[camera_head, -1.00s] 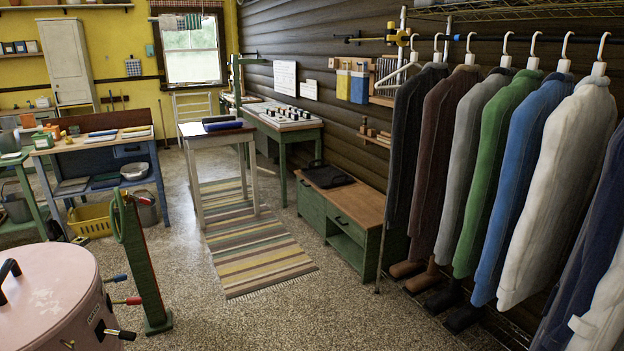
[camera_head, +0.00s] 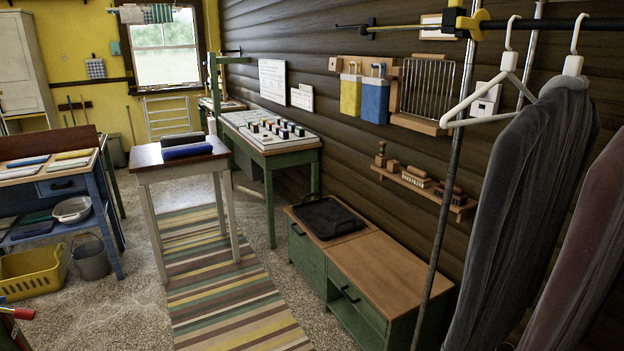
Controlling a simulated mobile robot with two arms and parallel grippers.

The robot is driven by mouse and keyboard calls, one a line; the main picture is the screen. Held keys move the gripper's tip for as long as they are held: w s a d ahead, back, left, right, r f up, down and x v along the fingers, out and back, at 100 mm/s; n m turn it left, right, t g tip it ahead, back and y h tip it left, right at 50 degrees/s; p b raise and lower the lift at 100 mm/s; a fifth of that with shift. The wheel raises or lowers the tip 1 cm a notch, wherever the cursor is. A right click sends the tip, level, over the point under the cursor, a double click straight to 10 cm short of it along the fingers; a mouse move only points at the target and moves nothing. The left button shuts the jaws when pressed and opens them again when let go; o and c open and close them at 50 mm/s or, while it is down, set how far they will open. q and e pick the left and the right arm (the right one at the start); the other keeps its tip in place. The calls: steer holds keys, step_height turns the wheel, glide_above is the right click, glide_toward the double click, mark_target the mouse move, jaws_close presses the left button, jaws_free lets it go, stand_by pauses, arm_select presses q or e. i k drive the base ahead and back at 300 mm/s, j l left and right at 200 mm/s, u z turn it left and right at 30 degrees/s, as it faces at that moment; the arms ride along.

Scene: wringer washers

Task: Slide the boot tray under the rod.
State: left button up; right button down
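A black, shallow tray with raised rims, which looks like the boot tray (camera_head: 327,217), lies on the far part of the low green cabinet's wooden top (camera_head: 385,273). The floor below the garments is mostly hidden. Neither of my grippers shows in the head view.
A thin metal upright (camera_head: 447,180) stands at the cabinet's near right corner. A striped rug (camera_head: 235,300) covers the floor left of the cabinet. A white-legged table (camera_head: 185,165) stands on the rug's far part. A yellow basket (camera_head: 32,274) and a bucket (camera_head: 91,257) sit at left.

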mark_target(326, 218)
steer(key=i, duration=1.25)
steer(key=i+l+u, duration=0.1)
steer(key=i, duration=1.15)
